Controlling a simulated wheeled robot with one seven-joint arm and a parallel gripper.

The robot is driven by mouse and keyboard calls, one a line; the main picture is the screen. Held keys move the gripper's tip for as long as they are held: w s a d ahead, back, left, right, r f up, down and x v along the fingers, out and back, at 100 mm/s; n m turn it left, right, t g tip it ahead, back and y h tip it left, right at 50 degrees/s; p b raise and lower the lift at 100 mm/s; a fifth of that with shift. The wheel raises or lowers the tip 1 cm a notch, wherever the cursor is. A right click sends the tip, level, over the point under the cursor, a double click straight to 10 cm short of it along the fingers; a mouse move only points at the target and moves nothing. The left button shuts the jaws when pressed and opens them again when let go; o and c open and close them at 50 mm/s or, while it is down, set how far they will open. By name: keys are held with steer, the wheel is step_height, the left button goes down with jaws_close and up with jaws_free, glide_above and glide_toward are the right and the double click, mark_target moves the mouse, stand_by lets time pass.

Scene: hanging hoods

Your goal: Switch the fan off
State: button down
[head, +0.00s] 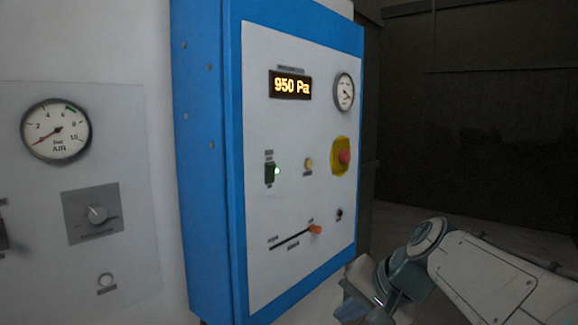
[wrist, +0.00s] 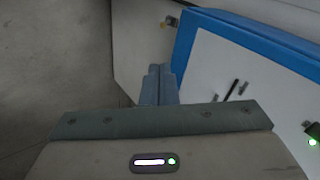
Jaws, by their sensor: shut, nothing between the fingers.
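A blue-framed control panel (head: 300,140) with a pale face fills the middle of the head view.
The panel also carries a display (head: 291,86) reading 950 Pa, a dial (head: 344,92), a red button on yellow (head: 342,156), a small yellow button (head: 308,164), a black knob (head: 339,214) and an orange-ended slider (head: 314,230). An AIR gauge (head: 56,131) is at left.

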mark_target(275, 169)
steer(key=w+r+m+t+y, duration=0.1)
steer(key=w+r+y, duration=0.1)
steer(key=r, duration=0.5)
steer(key=w+r+t+y, duration=0.2)
steer(key=w+r, duration=0.3)
steer(key=r, duration=0.2)
steer(key=w+r+m+t+y+p, duration=0.1)
steer(key=w+r, duration=0.3)
steer(key=r, duration=0.4)
steer(key=shift+w+a+m+y, duration=0.25)
steer(key=shift+m+y, duration=0.05)
steer(key=shift+y, duration=0.5)
steer(key=shift+r, duration=0.1)
steer(key=p+x, duration=0.1)
steer(key=x, duration=0.3)
steer(key=r+p+x, duration=0.1)
steer(key=p+x, duration=0.1)
steer(key=x, duration=0.3)
steer(key=p+x, duration=0.2)
steer(key=x, duration=0.2)
steer(key=shift+w+a+r, duration=0.1)
steer(key=shift+w+a, duration=0.3)
steer(key=shift+w+d, duration=0.15)
